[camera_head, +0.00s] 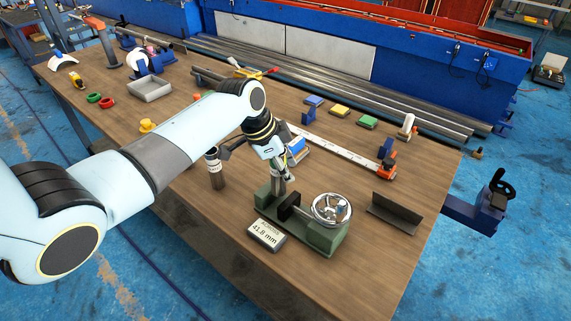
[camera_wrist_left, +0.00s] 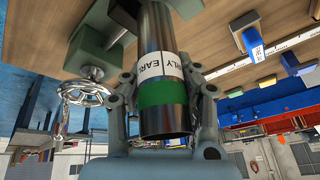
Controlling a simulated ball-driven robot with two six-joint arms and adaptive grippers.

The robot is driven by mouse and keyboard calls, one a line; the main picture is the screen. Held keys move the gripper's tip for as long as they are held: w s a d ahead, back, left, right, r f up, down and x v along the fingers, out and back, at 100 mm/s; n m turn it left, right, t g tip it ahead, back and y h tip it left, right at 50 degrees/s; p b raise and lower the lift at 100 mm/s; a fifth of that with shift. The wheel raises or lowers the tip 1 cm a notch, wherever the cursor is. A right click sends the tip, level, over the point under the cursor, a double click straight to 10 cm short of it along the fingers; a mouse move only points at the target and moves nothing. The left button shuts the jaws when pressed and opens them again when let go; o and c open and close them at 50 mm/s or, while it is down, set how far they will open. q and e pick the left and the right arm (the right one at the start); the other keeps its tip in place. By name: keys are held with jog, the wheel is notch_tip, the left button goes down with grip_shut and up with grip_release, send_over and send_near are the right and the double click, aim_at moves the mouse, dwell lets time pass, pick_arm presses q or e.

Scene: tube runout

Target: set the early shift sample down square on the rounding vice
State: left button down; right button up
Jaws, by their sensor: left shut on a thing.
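The early shift sample is a steel tube (camera_wrist_left: 157,60) with a white label reading "EARLY" and a green band (camera_wrist_left: 162,93). My left gripper (camera_wrist_left: 163,98) is shut on it around the band; in the head view this gripper (camera_head: 283,170) is over the left end of the rounding vice. It largely hides the tube there. The rounding vice (camera_head: 322,238) is green, with dark jaws and a chrome handwheel (camera_head: 333,208). In the wrist view, the tube's far end reaches towards the vice body (camera_wrist_left: 90,48); I cannot tell whether they touch. My right gripper is not in view.
A display (camera_head: 267,233) reading 41.8 mm sits at the vice's front. Another labelled tube (camera_head: 215,170) stands left of my gripper. A long scale (camera_head: 345,152) lies behind, and a dark angle piece (camera_head: 394,212) lies right. The front right of the bench is clear.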

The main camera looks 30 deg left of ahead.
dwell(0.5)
pick_arm(q)
jog(key=shift+f+b, duration=2.05)
jog(key=shift+f, duration=0.75)
jog(key=c, duration=0.9)
grip_release()
jog(key=shift+c, duration=0.2)
